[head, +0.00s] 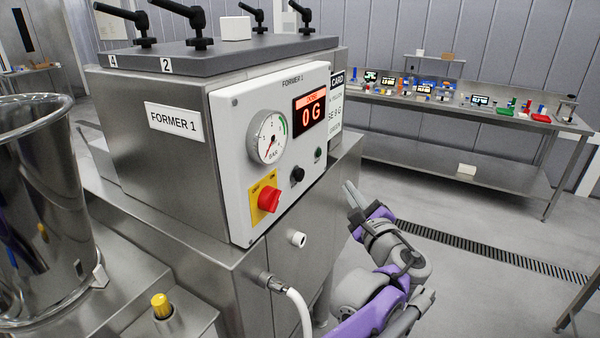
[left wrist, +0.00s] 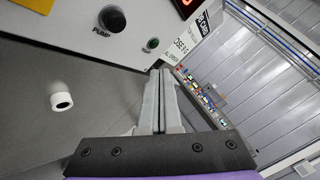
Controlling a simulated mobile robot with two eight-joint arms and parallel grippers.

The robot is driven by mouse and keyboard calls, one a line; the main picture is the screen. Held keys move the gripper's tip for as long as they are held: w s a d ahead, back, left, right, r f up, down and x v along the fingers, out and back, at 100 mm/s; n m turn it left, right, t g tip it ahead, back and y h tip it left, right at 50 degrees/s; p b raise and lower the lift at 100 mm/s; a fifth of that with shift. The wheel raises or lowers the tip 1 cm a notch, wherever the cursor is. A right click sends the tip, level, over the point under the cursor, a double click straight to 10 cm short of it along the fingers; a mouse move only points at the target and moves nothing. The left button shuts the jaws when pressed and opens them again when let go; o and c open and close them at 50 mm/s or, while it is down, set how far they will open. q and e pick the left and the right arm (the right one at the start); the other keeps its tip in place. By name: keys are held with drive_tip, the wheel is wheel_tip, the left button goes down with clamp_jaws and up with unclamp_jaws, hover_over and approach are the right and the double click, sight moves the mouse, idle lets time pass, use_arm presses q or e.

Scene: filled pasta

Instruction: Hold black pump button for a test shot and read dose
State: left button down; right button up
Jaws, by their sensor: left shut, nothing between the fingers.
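The black pump button (head: 297,174) sits low on the white panel (head: 235,110) of Former 1. It also shows in the left wrist view above the word PUMP (left wrist: 112,18). The dose display (head: 310,110) reads 0 G in red digits. My left gripper (head: 351,190) is shut and empty, to the right of the button and apart from it. In the left wrist view its closed fingers (left wrist: 160,75) point toward the panel's lower edge, below the small green button (left wrist: 152,44). My right gripper is out of view.
A round gauge (head: 268,137) and a red knob (head: 269,199) on a yellow plate share the panel. A white nozzle (head: 297,239) sticks out below it. A steel hopper (head: 40,220) stands at left. A bench (head: 480,125) with small items stands behind.

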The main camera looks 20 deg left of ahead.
sight(300, 175)
use_arm(q)
drive_tip(key=a, duration=0.8)
drive_tip(key=shift+w+a, duration=0.25)
drive_tip(key=shift+a, duration=0.1)
drive_tip(key=shift+a, duration=0.1)
idle(2.0)
drive_tip(key=shift+a, duration=0.3)
drive_tip(key=shift+a, duration=0.4)
idle(1.9)
drive_tip(key=shift+d, duration=0.15)
idle(1.6)
drive_tip(key=shift+d, duration=0.65)
